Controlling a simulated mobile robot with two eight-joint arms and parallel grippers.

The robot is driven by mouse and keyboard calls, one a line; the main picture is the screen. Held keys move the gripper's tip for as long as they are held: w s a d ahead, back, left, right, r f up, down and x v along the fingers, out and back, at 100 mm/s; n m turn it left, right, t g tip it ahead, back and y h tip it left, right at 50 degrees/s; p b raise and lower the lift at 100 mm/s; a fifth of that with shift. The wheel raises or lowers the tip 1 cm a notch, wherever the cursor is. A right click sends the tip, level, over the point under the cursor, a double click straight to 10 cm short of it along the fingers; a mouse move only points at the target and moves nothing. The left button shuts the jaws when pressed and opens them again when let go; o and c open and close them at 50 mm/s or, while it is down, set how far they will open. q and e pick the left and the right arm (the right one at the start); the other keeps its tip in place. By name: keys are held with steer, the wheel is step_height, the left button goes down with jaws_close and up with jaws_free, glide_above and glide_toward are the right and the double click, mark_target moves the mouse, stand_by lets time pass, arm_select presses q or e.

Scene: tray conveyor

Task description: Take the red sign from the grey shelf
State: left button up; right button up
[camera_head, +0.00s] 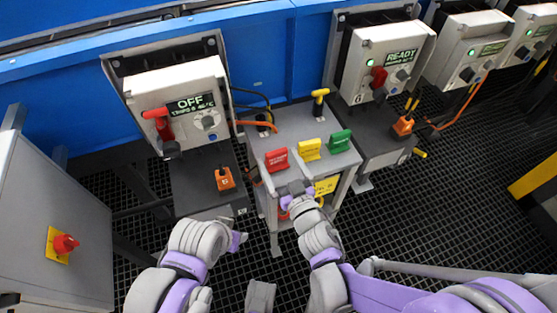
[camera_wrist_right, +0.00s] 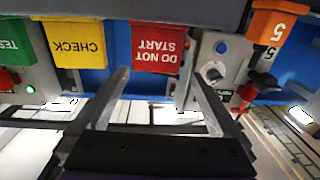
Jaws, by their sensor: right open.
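The red sign (camera_head: 277,160) stands on the front part of the grey shelf (camera_head: 297,122), left of a yellow sign (camera_head: 309,149) and a green sign (camera_head: 339,141). In the right wrist view the red sign (camera_wrist_right: 158,47) reads "DO NOT START" upside down. My right gripper (camera_head: 297,190) is just in front of the shelf, near the red sign. Its two fingers (camera_wrist_right: 155,105) are spread with nothing between them, and the red sign lies beyond the fingertips, apart from them. My left gripper (camera_head: 238,241) is low in front of the left cabinet; its fingers do not show clearly.
A control box reading "OFF" (camera_head: 180,88) with a red handle stands left of the shelf, above an orange tag (camera_head: 224,179). A "READY" box (camera_head: 385,62) stands to the right. A yellow-handled tool (camera_head: 319,101) is at the shelf's back. Black grating floor (camera_head: 440,190) is open at right.

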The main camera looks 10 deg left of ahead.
mark_target(276, 151)
steer(key=x, duration=0.4)
steer(key=f+x, duration=0.1)
steer(key=x, duration=0.1)
steer(key=shift+w, duration=0.45)
steer(key=shift+d+r, duration=0.1)
steer(key=c, duration=1.4)
